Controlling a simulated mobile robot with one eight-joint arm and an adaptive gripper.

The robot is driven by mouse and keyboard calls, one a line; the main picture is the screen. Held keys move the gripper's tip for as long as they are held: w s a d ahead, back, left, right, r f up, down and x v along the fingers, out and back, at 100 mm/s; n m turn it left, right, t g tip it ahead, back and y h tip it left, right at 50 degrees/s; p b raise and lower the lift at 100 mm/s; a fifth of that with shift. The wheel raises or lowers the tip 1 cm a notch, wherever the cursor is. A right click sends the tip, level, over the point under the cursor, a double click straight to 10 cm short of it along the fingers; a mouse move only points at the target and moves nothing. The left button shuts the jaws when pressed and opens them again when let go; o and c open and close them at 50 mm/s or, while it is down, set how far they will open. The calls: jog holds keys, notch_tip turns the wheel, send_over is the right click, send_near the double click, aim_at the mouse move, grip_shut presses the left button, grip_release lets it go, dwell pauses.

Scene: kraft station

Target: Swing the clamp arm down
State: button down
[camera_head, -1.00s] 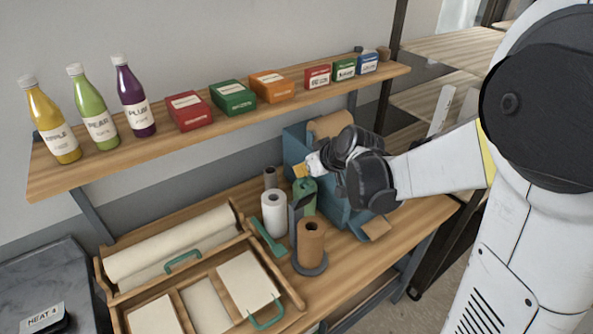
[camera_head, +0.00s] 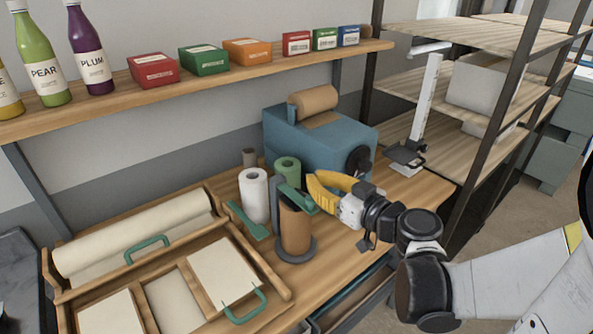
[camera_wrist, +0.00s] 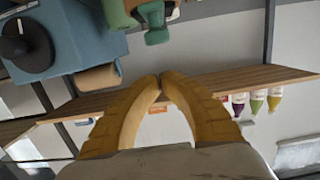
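A green clamp arm (camera_head: 297,199) slopes down to the right from a grey post across the top of the brown roll (camera_head: 295,228). The roll stands upright on a round dark base (camera_head: 296,253). My gripper (camera_head: 314,190) is just right of the arm's outer end, its yellow fingers pointing left; whether they touch it I cannot tell. In the wrist view the fingertips (camera_wrist: 161,77) meet with nothing between them. A green part, likely the clamp arm (camera_wrist: 157,33), shows beyond them there. The post is partly hidden behind the roll.
A white roll (camera_head: 254,196) and a green roll (camera_head: 288,171) stand close behind. A blue machine (camera_head: 315,140) is at the back. A wooden paper tray (camera_head: 260,282) is at the front left; a shelf (camera_head: 210,92) runs above.

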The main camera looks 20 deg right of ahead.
jog(key=shift+s+d+f+b, duration=0.1)
jog(key=shift+s+f+b, duration=0.15)
jog(key=shift+f+b, duration=0.3)
jog(key=shift+s+d+f+b, duration=0.1)
jog(key=shift+s+f+b, duration=0.25)
jog(key=shift+f, duration=0.35)
jog(key=shift+s+d+f+b, duration=0.1)
jog(key=shift+s+f+b, duration=0.1)
jog(key=shift+f+b, duration=0.4)
